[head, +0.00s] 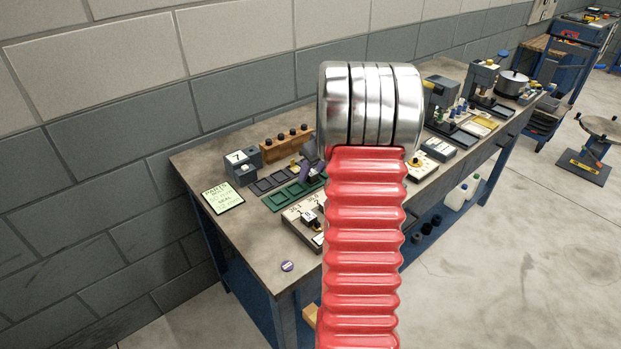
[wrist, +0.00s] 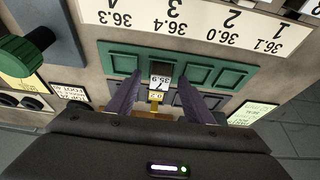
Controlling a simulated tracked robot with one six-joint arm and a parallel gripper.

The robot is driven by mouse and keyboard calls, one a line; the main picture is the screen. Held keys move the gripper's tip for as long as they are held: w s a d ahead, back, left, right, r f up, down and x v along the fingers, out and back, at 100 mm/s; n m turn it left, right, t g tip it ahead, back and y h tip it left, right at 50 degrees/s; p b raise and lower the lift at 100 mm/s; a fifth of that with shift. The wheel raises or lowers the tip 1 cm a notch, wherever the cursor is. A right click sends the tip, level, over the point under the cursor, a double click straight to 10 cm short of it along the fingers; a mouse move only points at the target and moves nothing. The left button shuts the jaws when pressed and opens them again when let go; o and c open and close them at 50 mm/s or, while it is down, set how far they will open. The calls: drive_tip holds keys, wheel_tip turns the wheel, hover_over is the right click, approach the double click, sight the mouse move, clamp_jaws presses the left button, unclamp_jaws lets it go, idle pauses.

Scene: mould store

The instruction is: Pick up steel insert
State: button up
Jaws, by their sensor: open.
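A small block with a white label reading about 35.9 (wrist: 160,81) sits at the green tray in the wrist view; it looks like the steel insert, though its body is mostly dark and I cannot tell its metal. My gripper (wrist: 160,76) is open, its two purple fingers on either side of the block with gaps showing. I cannot tell whether the fingertips are level with it. In the head view my gripper (head: 311,165) is over the bench, partly hidden behind a large red ribbed and silver shape. The insert cannot be made out there.
The green tray (head: 272,202) has several compartments. A yellow tagged piece (wrist: 156,96) is close below the block, between the fingers. A number board (wrist: 200,18) lies beyond the tray. A green knob (wrist: 25,55) stands at left. The bench's front left corner is mostly clear.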

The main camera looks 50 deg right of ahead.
drive_tip(key=shift+c, duration=0.2)
clamp_jaws()
idle(0.6)
